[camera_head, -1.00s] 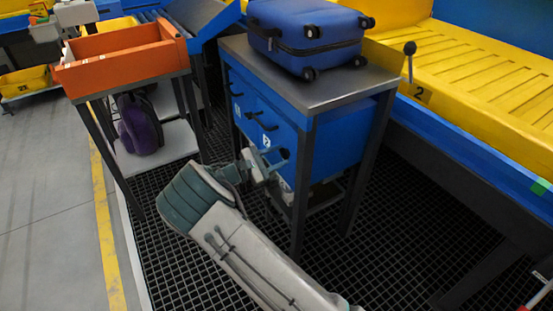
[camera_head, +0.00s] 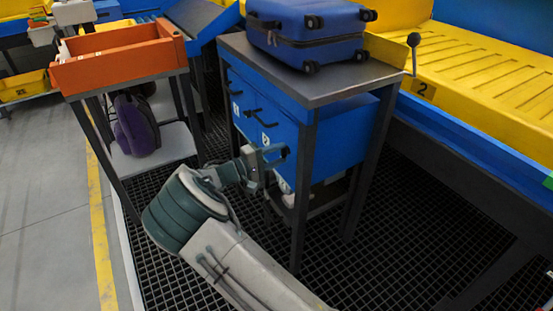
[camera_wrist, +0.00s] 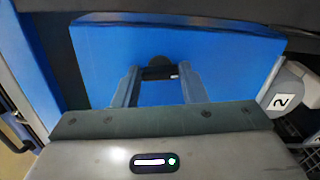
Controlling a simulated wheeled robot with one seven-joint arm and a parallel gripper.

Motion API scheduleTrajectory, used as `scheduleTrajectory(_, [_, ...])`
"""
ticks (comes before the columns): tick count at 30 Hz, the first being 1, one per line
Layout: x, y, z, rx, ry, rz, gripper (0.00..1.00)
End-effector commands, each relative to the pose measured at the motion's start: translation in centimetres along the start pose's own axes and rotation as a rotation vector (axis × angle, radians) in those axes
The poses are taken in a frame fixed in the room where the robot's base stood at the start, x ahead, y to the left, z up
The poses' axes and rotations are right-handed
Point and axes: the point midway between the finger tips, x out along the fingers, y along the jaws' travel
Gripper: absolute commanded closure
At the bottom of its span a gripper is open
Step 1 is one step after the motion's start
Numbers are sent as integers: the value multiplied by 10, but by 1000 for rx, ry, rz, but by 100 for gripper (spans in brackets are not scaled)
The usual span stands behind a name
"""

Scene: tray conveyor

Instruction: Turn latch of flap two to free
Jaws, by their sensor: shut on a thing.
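On the side of the yellow conveyor, a black-knobbed lever (camera_head: 413,41) stands almost upright beside a label reading 2 (camera_head: 423,90). It looks like the latch of flap two. My gripper (camera_head: 278,158) is well left of it and lower, at the front of the blue cabinet (camera_head: 340,135). It is shut on a dark handle (camera_head: 283,151) of the lowest blue drawer front.
A blue suitcase (camera_head: 308,30) lies on the cabinet's grey top (camera_head: 345,80). An orange tray (camera_head: 120,62) stands on a rack at left, with a purple backpack (camera_head: 136,125) below. A pale thing labelled 2 (camera_wrist: 283,100) shows at right in the wrist view. Grated floor lies in front.

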Motion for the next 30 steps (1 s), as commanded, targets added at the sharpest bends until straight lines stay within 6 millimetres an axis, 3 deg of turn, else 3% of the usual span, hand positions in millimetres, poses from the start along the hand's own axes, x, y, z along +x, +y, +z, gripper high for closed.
scheduleTrajectory(9, [0,-1,0,129,1,0,85])
scheduleTrajectory(26, [0,0,0,159,1,-1,85])
scheduleTrajectory(27, [0,0,0,158,1,-1,56])
scheduleTrajectory(29, [0,0,0,158,1,0,40])
scheduleTrajectory(30, [0,0,0,158,1,0,40])
